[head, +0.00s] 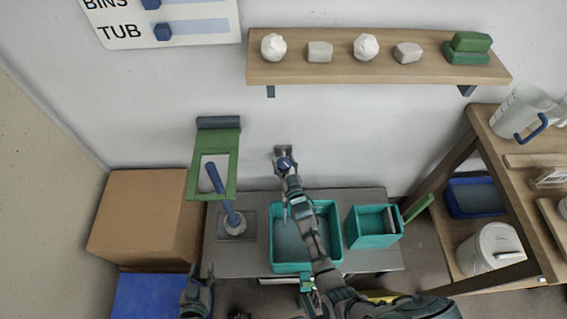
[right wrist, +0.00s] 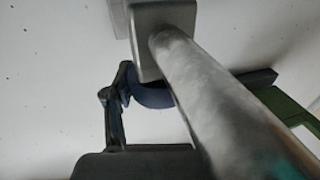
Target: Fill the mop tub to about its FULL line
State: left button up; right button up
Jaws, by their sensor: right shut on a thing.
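A large teal tub (head: 335,248) stands on the grey bench, below the wall tap (head: 283,150). Its inside looks grey-blue; I cannot make out a FULL line or the water level. My right arm crosses over the tub and hides part of it. My right gripper (head: 284,165) is at the tap, shut on its blue handle (right wrist: 152,95). The tap's grey metal pipe (right wrist: 215,95) fills much of the right wrist view. I cannot tell whether water is running. My left gripper (head: 201,272) is open and empty, low at the bench's front left.
A smaller teal container (head: 373,241) stands right of the tub. A green frame (head: 232,165) and a blue-handled tool (head: 222,190) are on the left, beside a cardboard box (head: 145,215). A shelf unit with a pitcher (head: 518,112) and white bucket (head: 490,248) stands right.

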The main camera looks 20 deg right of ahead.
jog(key=o, duration=1.2)
jog(key=shift+c, duration=0.2)
jog(key=shift+s, duration=0.1)
jog(key=shift+s+f, duration=0.1)
jog(key=shift+s, duration=0.25)
jog(key=s, duration=1.1)
jog(key=shift+a, duration=0.15)
